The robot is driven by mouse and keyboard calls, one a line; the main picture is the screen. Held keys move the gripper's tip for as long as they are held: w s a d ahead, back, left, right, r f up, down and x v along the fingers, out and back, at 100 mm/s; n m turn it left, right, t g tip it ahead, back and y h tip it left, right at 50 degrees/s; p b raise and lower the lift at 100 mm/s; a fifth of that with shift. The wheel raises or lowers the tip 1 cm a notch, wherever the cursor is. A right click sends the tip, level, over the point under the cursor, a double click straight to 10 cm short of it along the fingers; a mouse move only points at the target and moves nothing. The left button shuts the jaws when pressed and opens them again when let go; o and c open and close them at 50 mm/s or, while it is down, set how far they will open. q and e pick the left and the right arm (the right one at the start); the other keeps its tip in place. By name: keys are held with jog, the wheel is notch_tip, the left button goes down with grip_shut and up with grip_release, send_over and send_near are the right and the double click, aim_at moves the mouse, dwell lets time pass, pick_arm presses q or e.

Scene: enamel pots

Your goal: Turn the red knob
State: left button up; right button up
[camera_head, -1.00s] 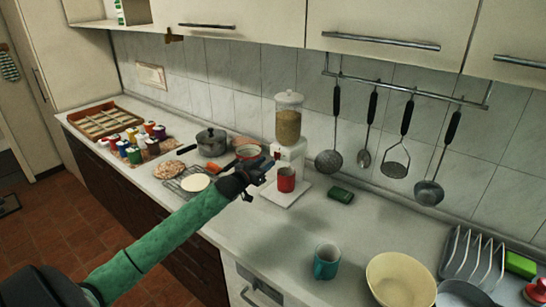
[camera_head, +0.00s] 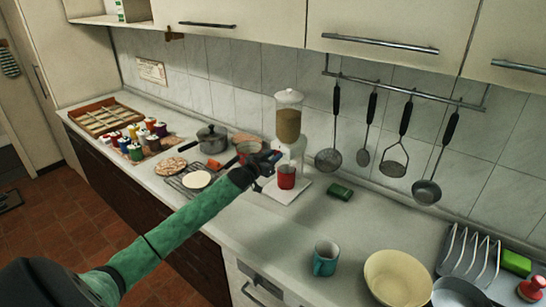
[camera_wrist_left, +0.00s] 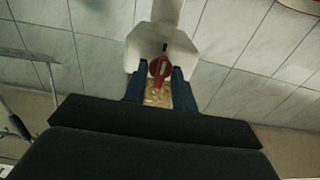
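A dispenser (camera_head: 289,119) with a clear hopper of grain stands on the counter against the tiled wall. Its red knob (camera_wrist_left: 160,68) shows in the left wrist view, with its grip slanted. My left gripper (camera_head: 270,160) is at the dispenser's front. In the left wrist view its two blue fingers (camera_wrist_left: 159,80) are spread on either side of the knob, and the knob lies between the tips. Firm contact cannot be made out. In the head view the gripper hides the knob. A red cup (camera_head: 286,177) stands under the dispenser. My right gripper is out of view.
A grey pot (camera_head: 211,139), a wire rack (camera_head: 180,182) and several small jars stand left of the dispenser. A green sponge (camera_head: 340,191), a teal mug (camera_head: 325,259) and a cream bowl (camera_head: 398,278) are to the right. Utensils hang from a rail (camera_head: 400,89).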

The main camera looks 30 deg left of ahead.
pick_arm(q)
jog(key=shift+m, duration=0.3)
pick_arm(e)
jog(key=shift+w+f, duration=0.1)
pick_arm(q)
jog(key=shift+d+f+m+b, duration=0.1)
jog(key=shift+m+b, duration=1.75)
jog(key=shift+m, duration=2.4)
jog(key=shift+d+f+m+b, duration=0.1)
jog(key=shift+m+b, duration=1.75)
jog(key=shift+m, duration=2.4)
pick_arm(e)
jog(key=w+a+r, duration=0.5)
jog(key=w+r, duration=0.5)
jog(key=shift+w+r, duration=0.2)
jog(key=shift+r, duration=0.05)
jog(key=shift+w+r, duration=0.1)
